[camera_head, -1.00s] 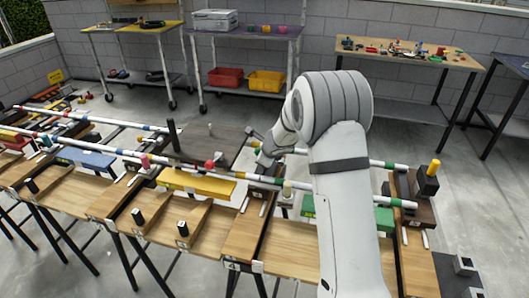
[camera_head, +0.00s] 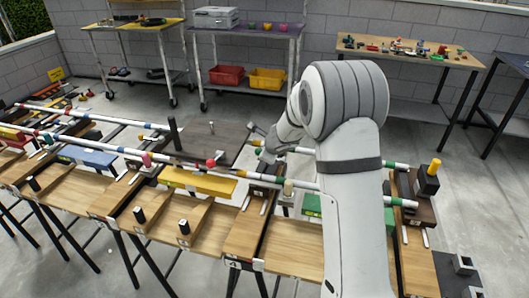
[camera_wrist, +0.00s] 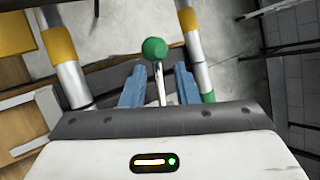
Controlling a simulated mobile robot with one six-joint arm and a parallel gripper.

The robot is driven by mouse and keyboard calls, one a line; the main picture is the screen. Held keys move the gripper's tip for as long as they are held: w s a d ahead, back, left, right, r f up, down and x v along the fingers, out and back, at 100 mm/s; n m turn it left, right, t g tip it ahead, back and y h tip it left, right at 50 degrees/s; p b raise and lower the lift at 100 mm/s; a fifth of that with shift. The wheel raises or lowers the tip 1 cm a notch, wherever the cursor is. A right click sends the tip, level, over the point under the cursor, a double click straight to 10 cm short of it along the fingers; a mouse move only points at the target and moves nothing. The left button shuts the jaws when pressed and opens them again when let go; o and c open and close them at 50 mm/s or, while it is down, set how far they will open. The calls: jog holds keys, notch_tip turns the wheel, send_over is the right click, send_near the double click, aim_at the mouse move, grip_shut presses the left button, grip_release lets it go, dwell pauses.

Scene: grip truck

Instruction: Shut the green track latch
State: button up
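The green track latch shows in the wrist view as a round green knob (camera_wrist: 155,48) on a thin silver stem. My gripper (camera_wrist: 158,68) has its two blue-grey fingers apart, one on each side of the stem. The knob stands above the fingertips in the picture, and a gap shows between the stem and each finger. The stem's foot is hidden behind the gripper body. In the head view my gripper is small, near the far rail left of my arm, and I cannot clearly tell the green knob there.
White rails with coloured bands (camera_head: 225,172) run along the wooden bench. A red knob (camera_head: 211,163) stands left of my gripper. A yellow block (camera_head: 198,181) and a green block (camera_head: 312,205), partly hidden by my arm, lie by the near rail. Black pegs stand nearby.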

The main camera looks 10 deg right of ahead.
jog(key=shift+p+v, duration=0.4)
jog(key=shift+v, duration=1.9)
